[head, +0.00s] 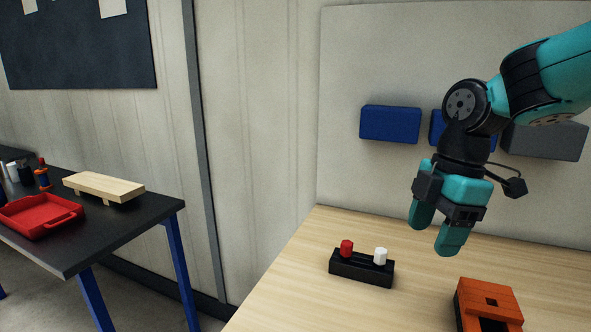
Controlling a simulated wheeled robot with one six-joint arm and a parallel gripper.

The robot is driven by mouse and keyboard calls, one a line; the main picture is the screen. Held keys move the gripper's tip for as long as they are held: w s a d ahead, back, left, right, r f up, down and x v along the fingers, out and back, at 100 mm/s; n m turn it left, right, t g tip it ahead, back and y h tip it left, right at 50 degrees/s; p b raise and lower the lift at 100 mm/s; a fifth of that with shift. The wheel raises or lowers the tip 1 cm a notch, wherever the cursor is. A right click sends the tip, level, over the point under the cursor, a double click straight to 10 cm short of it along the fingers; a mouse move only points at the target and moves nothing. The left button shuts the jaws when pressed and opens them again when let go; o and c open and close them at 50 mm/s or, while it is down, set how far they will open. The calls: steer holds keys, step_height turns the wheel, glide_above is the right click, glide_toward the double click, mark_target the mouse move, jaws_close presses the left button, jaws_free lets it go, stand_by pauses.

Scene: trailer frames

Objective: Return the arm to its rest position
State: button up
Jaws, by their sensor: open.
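My gripper (434,238) is at the right of the head view, at the end of my teal and black arm. It points down above the light wooden table, with its two teal fingers apart and nothing between them. Below and left of it, a black block (347,268) stands on the table with a red peg (346,248) and a white peg (380,256) upright on it. An orange box (487,306) with a small square hole in its top sits below and right of the gripper, cut off by the bottom edge. The gripper appears apart from both.
Blue bins (390,124) and a grey bin (560,140) are on the wall panel behind my arm. At left, a dark table (128,232) holds a red tray (40,217), a wooden stand (103,186) and several small items. A floor gap separates the tables.

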steer(key=s+a+f+m+y, duration=0.1)
steer(key=s+a+m, duration=0.1)
steer(key=s+m, duration=0.4)
steer(key=s+a+f+m+y, duration=0.1)
steer(key=s+a+m, duration=0.2)
steer(key=s+m, duration=0.3)
steer(key=s, duration=0.5)
steer(key=shift+s+a+f+m, duration=0.25)
steer(key=shift+s+f+m, duration=0.05)
steer(key=shift+s+m, duration=0.1)
steer(key=shift+c, duration=0.3)
